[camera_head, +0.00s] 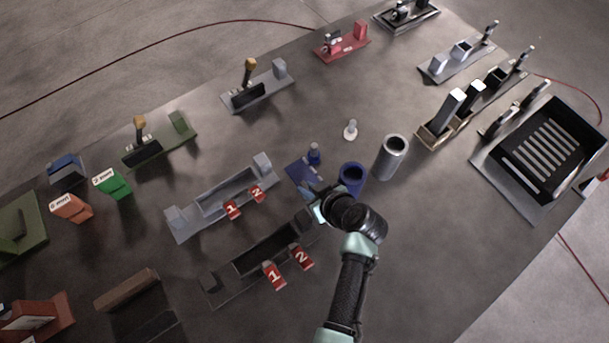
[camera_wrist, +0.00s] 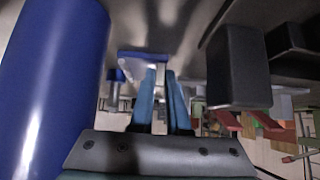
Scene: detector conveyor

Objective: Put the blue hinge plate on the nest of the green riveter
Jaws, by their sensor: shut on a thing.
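The blue hinge plate (camera_head: 302,171) is near the middle of the table in the head view, beside a blue peg (camera_head: 314,154) and a blue cylinder (camera_head: 353,174). My gripper (camera_head: 314,197) is at its near edge, partly covering it. In the wrist view the plate (camera_wrist: 143,57) is at the tips of my blue fingers (camera_wrist: 161,85), which are shut on it; whether it touches the table is unclear. A green-based device (camera_head: 160,143) with a wooden-handled lever and black block stands at the left and looks like the green riveter. Its nest is too small to make out.
Grey (camera_head: 220,200) and black (camera_head: 262,250) long fixtures with red numbered tags lie left of my gripper. A grey cylinder (camera_head: 391,157) stands to the right. Green (camera_head: 112,184) and orange (camera_head: 71,208) labelled blocks stand near the green-based device. Bare table lies behind the grey fixture.

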